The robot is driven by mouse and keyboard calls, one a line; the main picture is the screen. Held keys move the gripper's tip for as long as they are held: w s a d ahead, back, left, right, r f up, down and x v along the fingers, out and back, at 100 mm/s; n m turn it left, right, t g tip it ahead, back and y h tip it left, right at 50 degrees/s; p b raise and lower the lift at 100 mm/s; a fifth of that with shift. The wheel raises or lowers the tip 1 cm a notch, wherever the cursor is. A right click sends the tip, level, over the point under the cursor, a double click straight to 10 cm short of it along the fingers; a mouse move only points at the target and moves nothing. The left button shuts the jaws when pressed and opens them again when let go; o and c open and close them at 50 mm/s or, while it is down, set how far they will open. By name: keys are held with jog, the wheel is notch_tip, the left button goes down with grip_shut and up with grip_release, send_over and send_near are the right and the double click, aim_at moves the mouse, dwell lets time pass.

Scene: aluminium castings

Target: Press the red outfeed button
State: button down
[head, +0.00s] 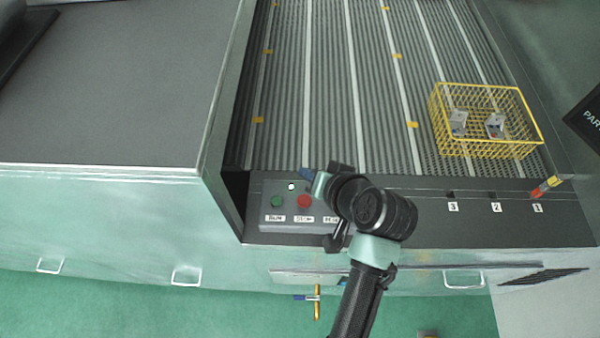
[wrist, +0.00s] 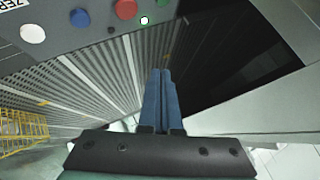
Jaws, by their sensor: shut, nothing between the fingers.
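The red button (head: 303,201) is a round cap on the grey control box (head: 285,227), to the right of the green button (head: 277,202). A small lit white lamp (head: 291,187) sits between and behind them. My gripper (head: 306,173) has its blue fingers together and empty, appearing just behind the red button in the head view. In the wrist view my gripper (wrist: 161,72) points forward, with the red button (wrist: 125,9) up and left of the fingertips, clearly apart from them. My wrist hides the box's right part in the head view.
Blue (wrist: 79,17) and white (wrist: 32,33) buttons sit beside the red one. A yellow wire basket (head: 487,152) with castings stands on the ribbed conveyor (head: 330,90). A grey-topped cabinet (head: 110,90) rises left of the box. A red-and-yellow piece (head: 546,187) lies near label 1.

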jog(key=shift+s+a+r+p, duration=0.2)
jog(key=shift+s+p, duration=0.15)
jog(key=b, duration=0.7)
send_over(307, 205)
notch_tip(307, 205, down, 7)
jog(key=shift+f, duration=0.2)
jog(key=shift+f+b, duration=0.5)
jog(key=shift+f, duration=0.2)
dwell(1.2)
jog(key=shift+f, duration=0.4)
jog(key=shift+f+b, duration=0.45)
jog(key=shift+f, duration=0.05)
dwell(0.5)
jog(key=shift+r, duration=0.1)
jog(key=shift+r+p, duration=0.8)
jog(key=shift+p, duration=0.15)
